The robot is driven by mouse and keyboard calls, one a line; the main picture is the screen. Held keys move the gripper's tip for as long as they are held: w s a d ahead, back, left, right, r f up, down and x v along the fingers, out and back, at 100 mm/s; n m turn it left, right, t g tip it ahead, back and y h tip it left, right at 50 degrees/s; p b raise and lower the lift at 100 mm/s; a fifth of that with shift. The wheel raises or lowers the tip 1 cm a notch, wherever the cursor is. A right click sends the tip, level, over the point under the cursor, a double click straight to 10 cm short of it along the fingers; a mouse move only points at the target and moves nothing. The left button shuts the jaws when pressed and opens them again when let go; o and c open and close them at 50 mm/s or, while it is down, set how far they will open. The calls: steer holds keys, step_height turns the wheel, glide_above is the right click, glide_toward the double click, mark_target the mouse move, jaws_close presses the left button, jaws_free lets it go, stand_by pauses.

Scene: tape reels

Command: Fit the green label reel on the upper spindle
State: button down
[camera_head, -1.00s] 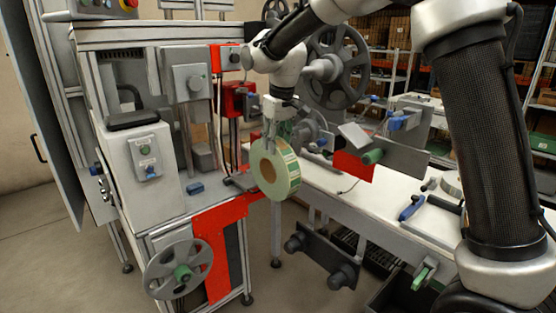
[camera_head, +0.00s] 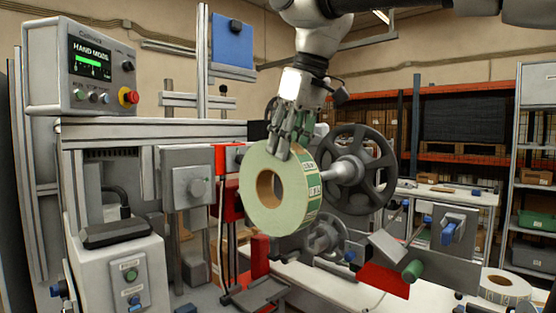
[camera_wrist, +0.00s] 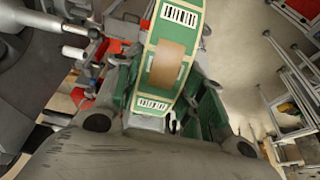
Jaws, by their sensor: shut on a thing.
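The green label reel (camera_head: 262,215), pale green with a brown core, hangs upright in my gripper (camera_head: 283,150). My gripper is shut on the reel's top rim from above, and its core faces the head camera. In the wrist view the reel (camera_wrist: 165,65) shows edge-on with white barcode labels, between the green-padded fingers (camera_wrist: 165,105). The upper spindle (camera_head: 345,171), a light grey hub in front of a dark spoked flange (camera_head: 378,170), is just right of the reel. The reel appears apart from it; their depth gap is hard to judge.
A lower spoked wheel (camera_head: 326,234) sits below the upper spindle. A red plate (camera_head: 382,280) and green roller (camera_head: 412,270) are at lower right. The control box (camera_head: 85,70) and grey machine housing (camera_head: 187,180) stand left. Another reel (camera_head: 503,286) lies on the bench.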

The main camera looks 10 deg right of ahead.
steer(key=shift+w+d, duration=0.6)
steer(key=shift+d, duration=0.2)
steer(key=shift+w+d, duration=0.55)
steer(key=shift+d, duration=0.25)
steer(key=shift+d+r, duration=0.1)
steer(key=shift+d, duration=0.05)
steer(key=w+d, duration=0.7)
steer(key=d, duration=0.2)
steer(key=shift+d, duration=0.35)
stand_by(0.3)
steer(key=shift+w, duration=0.1)
steer(key=shift+w+d, duration=0.75)
steer(key=shift+d, duration=0.25)
steer(key=shift+w+d, duration=0.7)
steer(key=shift+d, duration=0.3)
steer(key=shift+d, duration=0.1)
steer(key=shift+w+d, duration=0.55)
steer(key=shift+d, duration=0.2)
steer(key=shift+w+d, duration=0.55)
steer(key=shift+d, duration=0.15)
steer(key=shift+w+d, duration=0.3)
steer(key=shift+d, duration=0.1)
